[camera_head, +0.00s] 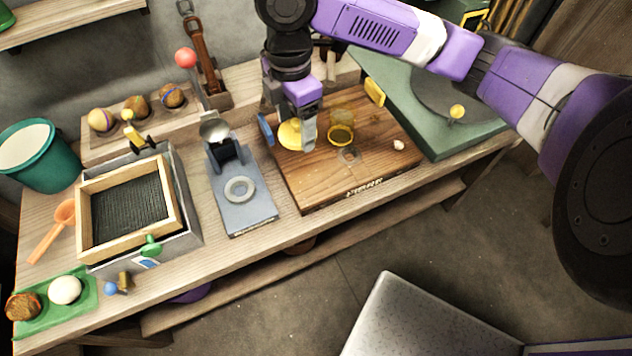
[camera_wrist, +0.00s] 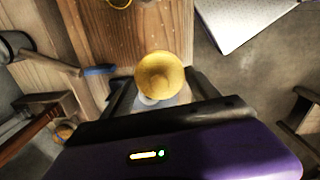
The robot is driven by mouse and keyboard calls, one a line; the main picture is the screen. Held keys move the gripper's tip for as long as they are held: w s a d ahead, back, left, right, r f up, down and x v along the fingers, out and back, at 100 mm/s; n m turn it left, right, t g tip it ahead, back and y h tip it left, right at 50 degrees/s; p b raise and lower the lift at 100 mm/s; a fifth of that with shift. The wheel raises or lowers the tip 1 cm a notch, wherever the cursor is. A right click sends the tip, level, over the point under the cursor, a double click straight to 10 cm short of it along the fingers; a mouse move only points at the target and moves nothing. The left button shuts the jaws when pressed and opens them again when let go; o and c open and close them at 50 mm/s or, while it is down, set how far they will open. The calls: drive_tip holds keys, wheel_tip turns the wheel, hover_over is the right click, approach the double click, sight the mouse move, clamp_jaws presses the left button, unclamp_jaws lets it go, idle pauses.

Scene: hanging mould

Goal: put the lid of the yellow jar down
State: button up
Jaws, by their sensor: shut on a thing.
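My gripper (camera_head: 303,134) is shut on the round yellow lid (camera_head: 290,135), above the left part of the brown wooden board (camera_head: 313,184). In the wrist view the lid (camera_wrist: 160,72) sits between the two fingers of my gripper (camera_wrist: 162,92). I cannot tell whether the lid touches the board. The yellow jar (camera_head: 341,134) stands on the board just right of my gripper. It looks clear with a yellow rim, and it is open at the top.
A blue clamp piece (camera_head: 265,130) stands at the board's left edge and a yellow one (camera_head: 374,92) at its back right. A small pale object (camera_head: 398,145) lies near the right edge. A grey-blue press stand (camera_head: 245,207) is to the left. The board's front is mostly clear.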

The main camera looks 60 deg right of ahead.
sight(316, 180)
drive_tip(key=s+d+r+n, duration=0.2)
drive_tip(key=shift+s+d+r+n+b, duration=0.1)
drive_tip(key=shift+s+d+n+b, duration=0.1)
drive_tip(key=shift+s+n+b, duration=0.15)
drive_tip(key=shift+s+f, duration=0.15)
drive_tip(key=shift+f, duration=0.15)
wheel_tip(316, 180, down, 19)
drive_tip(key=shift+f+b, duration=0.1)
drive_tip(key=shift+b, duration=1)
drive_tip(key=shift+f, duration=0.2)
drive_tip(key=o, duration=1.3)
drive_tip(key=shift+r, duration=0.1)
